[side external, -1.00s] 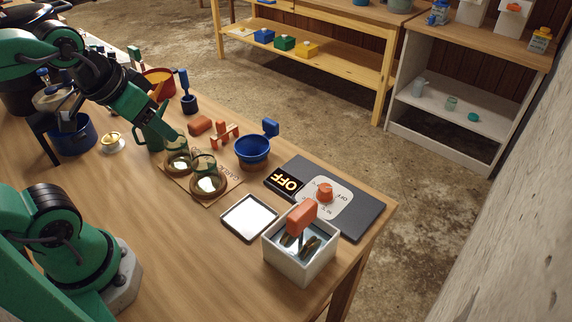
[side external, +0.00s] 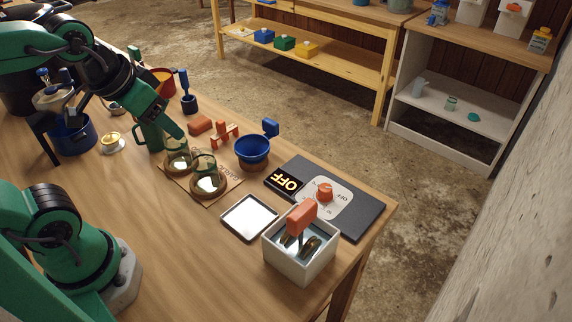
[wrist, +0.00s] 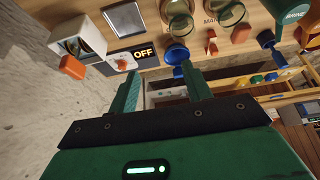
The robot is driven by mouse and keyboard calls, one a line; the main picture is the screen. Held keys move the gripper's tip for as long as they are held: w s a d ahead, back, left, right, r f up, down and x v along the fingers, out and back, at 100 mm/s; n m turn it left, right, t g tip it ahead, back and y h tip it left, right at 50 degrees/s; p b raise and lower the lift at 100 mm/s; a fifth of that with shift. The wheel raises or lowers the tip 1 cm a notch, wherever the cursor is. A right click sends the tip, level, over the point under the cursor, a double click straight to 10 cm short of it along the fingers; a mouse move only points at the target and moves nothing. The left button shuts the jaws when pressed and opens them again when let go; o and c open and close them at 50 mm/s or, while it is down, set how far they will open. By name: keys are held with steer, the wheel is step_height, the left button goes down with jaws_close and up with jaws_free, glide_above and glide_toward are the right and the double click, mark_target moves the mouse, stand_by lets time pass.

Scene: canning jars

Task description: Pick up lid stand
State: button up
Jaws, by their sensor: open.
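An orange-handled stand (side external: 301,217) with dark, round lids below its handle stands in a white box (side external: 273,253) at the table's front right; I take it to be the lid stand. In the wrist view its orange handle (wrist: 72,67) shows at the upper left, over the box (wrist: 62,45). My gripper (side external: 178,131) is well behind and left of it, above the table near the glass jars. In the wrist view my gripper (wrist: 163,80) has its two fingers apart with nothing held between them. The lower part of the stand is hidden by the box wall.
Between gripper and box are glass jars (side external: 207,183), a blue funnel (side external: 253,149) and a framed white pad (side external: 249,217). A dark hotplate (side external: 361,213) with an OFF display lies behind the box. Orange pieces (side external: 223,135) and a green mug (side external: 149,136) stand near the gripper.

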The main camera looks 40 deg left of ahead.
mark_target(303, 209)
steer(key=w+d+f+g, duration=0.1)
steer(key=w+d+f, duration=0.1)
steer(key=d, duration=0.6)
steer(key=w+d+f+g, duration=0.2)
steer(key=w+d+f, duration=0.1)
steer(key=d, duration=0.5)
steer(key=w+d+f+g, duration=0.2)
steer(key=w+d+f, duration=0.1)
steer(key=d, duration=0.6)
steer(key=shift+w, duration=0.65)
steer(key=shift+f, duration=0.15)
steer(key=shift+a+f, duration=0.1)
steer(key=shift+f, duration=1.1)
steer(key=shift+f, duration=0.1)
steer(key=shift+f, duration=2.5)
steer(key=shift+c, duration=0.4)
jaws_close()
